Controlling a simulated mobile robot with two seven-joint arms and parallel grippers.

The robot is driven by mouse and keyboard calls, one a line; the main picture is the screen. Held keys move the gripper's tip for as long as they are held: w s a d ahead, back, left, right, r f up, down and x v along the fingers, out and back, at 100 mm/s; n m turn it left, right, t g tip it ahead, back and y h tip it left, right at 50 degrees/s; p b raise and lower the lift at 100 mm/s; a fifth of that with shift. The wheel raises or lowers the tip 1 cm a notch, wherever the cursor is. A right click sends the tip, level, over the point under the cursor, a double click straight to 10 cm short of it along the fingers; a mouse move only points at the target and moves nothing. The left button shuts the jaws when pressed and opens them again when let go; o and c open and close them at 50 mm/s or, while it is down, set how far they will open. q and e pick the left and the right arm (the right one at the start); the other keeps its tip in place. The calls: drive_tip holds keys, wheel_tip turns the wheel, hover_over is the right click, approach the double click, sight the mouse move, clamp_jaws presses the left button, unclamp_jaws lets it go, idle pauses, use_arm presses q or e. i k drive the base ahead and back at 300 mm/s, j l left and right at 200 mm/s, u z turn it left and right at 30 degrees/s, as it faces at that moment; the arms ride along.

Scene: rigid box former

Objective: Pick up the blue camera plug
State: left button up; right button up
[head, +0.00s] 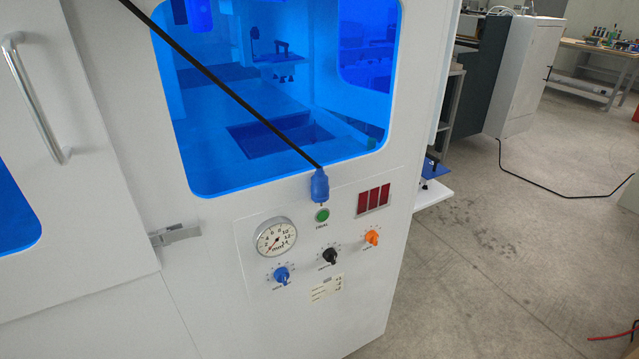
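A blue plug (319,186) hangs at the lower end of a black cable (225,90) that runs down from the top left. The plug appears in front of the white machine's front panel, just below the blue window and above the green button (322,215). Whether it touches the panel, I cannot tell. Neither of my grippers shows in the head view.
The white machine (120,120) fills the left and middle, with a blue window (280,100), door handle (38,100), latch (176,235), gauge (275,238) and blue, black and orange knobs. Grey floor (490,280) is open at right. A black cable (560,190) lies there.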

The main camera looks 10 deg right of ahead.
sight(320, 186)
drive_tip(key=i+l, duration=0.15)
drive_tip(key=l, duration=0.25)
drive_tip(key=i+l+u, duration=0.1)
drive_tip(key=l, duration=0.3)
drive_tip(key=i+l, duration=0.25)
drive_tip(key=l, duration=0.15)
